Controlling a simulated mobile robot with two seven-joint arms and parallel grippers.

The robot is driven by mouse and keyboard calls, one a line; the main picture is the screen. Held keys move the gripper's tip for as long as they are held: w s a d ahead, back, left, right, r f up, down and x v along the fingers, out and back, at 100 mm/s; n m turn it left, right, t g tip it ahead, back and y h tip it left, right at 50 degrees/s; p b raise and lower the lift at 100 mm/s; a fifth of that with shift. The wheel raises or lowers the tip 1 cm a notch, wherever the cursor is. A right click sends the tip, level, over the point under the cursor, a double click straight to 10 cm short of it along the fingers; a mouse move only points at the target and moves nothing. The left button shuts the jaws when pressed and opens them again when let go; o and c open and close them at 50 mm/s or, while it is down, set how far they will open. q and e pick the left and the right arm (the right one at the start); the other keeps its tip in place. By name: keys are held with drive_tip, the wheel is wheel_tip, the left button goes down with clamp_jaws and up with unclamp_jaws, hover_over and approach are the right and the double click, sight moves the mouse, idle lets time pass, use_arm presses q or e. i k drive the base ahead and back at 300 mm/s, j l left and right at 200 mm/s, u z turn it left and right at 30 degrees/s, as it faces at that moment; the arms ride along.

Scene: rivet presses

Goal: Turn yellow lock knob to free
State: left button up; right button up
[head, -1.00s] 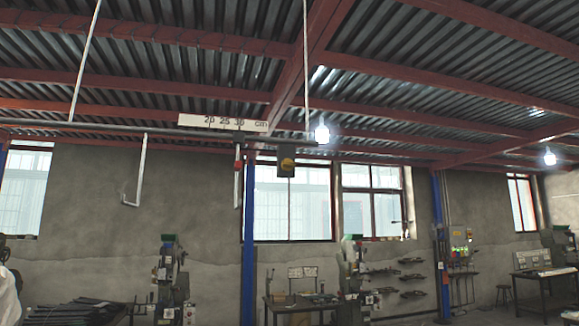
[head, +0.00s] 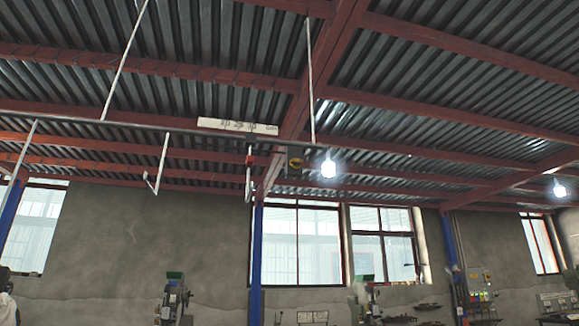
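The yellow lock knob (head: 296,163) shows as a small yellow spot on a dark box at the right end of a horizontal overhead rail (head: 150,128). It is too small for me to tell which way it is turned. A white scale plate (head: 237,126) with dark markings sits on the rail, left of the knob. A hanging piece with a red part (head: 249,160) is just left of the box. Neither of my grippers is in view.
White rods hold the rail under the red roof beams. A lit bulb (head: 328,167) hangs right of the knob. A bent white hook (head: 158,170) hangs at the left. Presses (head: 174,301) stand low along the grey wall, with a blue column (head: 256,260) between windows.

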sight(296, 164)
drive_tip(key=i+l+u, duration=0.5)
drive_tip(key=l, duration=0.15)
drive_tip(key=i+l+u, duration=0.25)
drive_tip(key=l, duration=0.15)
drive_tip(key=i+l+u, duration=0.1)
drive_tip(key=l+u, duration=0.15)
drive_tip(key=l, duration=0.15)
